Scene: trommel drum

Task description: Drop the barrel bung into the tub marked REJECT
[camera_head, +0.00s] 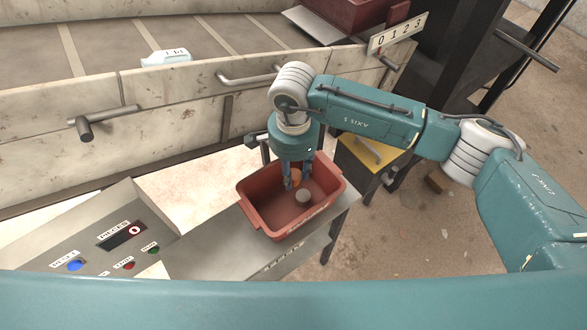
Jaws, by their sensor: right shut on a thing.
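My right gripper (296,180) points down into the red tub (250,212) on the pale stand. It is shut on a small round orange thing (295,177), which looks like the barrel bung. The fingers partly hide it. It is inside the tub's outline, and I cannot tell whether it touches the tub's floor. The marking on the tub's near side is too small to read. My left gripper is out of view.
A yellow-topped box (365,155) stands right of the gripper, below my arm.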

